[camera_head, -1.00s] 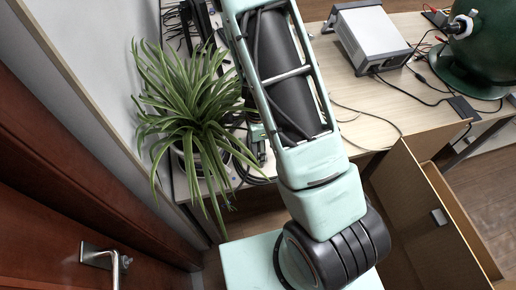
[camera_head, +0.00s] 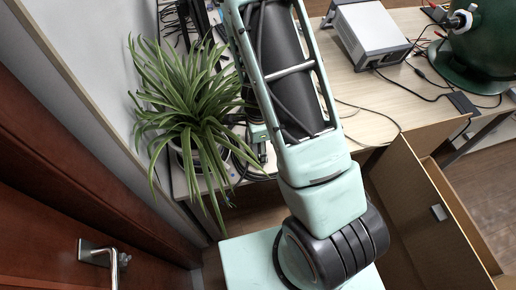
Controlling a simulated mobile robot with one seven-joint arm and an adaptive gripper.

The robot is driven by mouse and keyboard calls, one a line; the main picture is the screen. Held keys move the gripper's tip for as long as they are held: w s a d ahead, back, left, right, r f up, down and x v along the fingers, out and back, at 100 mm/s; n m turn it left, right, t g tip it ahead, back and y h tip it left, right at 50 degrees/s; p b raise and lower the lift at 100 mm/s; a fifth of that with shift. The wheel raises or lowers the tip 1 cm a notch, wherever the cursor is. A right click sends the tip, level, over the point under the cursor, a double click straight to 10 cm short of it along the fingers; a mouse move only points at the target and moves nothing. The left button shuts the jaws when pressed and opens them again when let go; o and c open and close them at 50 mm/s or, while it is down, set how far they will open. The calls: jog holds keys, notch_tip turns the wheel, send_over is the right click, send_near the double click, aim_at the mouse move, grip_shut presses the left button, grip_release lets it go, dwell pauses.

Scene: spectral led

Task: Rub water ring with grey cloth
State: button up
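I see no water ring and no grey cloth in the head view. My gripper is not in view. My pale green arm runs down the middle of the picture and covers part of the wooden table (camera_head: 372,97). Whatever lies behind the arm is hidden.
A spiky plant (camera_head: 195,105) stands at the table's left end. A grey-white instrument box (camera_head: 369,35) and a dark green sphere (camera_head: 482,45) stand at the back right, with cables around them. A red-brown door (camera_head: 60,200) is at the left.

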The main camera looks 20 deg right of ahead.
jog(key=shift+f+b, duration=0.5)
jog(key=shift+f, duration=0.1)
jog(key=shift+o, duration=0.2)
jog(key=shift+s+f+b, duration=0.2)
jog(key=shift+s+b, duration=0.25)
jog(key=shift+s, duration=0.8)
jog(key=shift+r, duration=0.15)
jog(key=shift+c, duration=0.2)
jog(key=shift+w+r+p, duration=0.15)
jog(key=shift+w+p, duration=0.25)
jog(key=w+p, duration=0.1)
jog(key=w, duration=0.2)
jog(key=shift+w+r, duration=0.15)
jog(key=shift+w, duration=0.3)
